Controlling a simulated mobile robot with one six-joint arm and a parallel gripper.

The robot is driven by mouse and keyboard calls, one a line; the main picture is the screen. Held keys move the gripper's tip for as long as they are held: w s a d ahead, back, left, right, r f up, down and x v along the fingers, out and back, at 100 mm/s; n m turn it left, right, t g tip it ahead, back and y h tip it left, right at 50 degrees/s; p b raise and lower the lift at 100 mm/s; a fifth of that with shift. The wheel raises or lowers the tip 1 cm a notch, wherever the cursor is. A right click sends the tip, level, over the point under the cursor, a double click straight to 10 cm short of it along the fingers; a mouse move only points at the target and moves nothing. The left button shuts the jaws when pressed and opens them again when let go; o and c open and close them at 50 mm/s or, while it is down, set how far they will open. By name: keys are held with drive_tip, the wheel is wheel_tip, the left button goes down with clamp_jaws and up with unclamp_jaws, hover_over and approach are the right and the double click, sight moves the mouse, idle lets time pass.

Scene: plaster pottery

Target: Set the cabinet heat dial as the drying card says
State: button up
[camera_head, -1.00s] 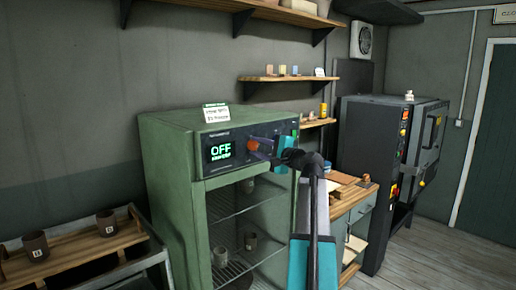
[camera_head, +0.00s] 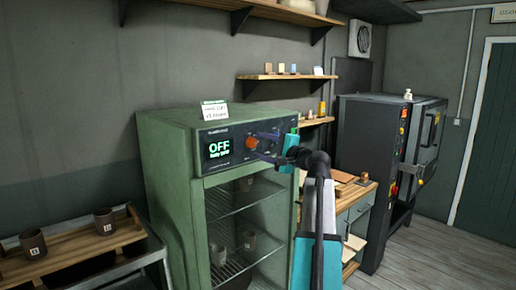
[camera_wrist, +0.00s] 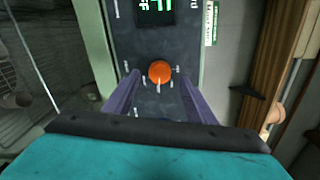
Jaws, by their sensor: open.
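The green drying cabinet (camera_head: 165,150) has a dark front panel with a lit display (camera_head: 219,148) reading OFF; the smaller line below it is too blurred to read. The orange heat dial (camera_wrist: 160,72) is on this panel, with a pale pointer mark at its lower side in the wrist view. It also shows in the head view (camera_head: 252,142). My gripper (camera_wrist: 159,80) is open, with its purple fingers on either side of the dial and gaps visible. The white drying card (camera_head: 214,111) stands on the cabinet top; its writing is not clearly legible.
Cups stand on wire shelves (camera_head: 235,208) inside the cabinet. A wooden rack with brown cups (camera_head: 105,221) is at left. A bench (camera_head: 350,197) and a dark kiln (camera_head: 370,150) stand at right. Wall shelves (camera_head: 285,76) are above and behind.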

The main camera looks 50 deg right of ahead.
drive_tip(key=s+b, duration=0.3)
drive_tip(key=s, duration=0.8)
drive_tip(key=shift+a, duration=0.4)
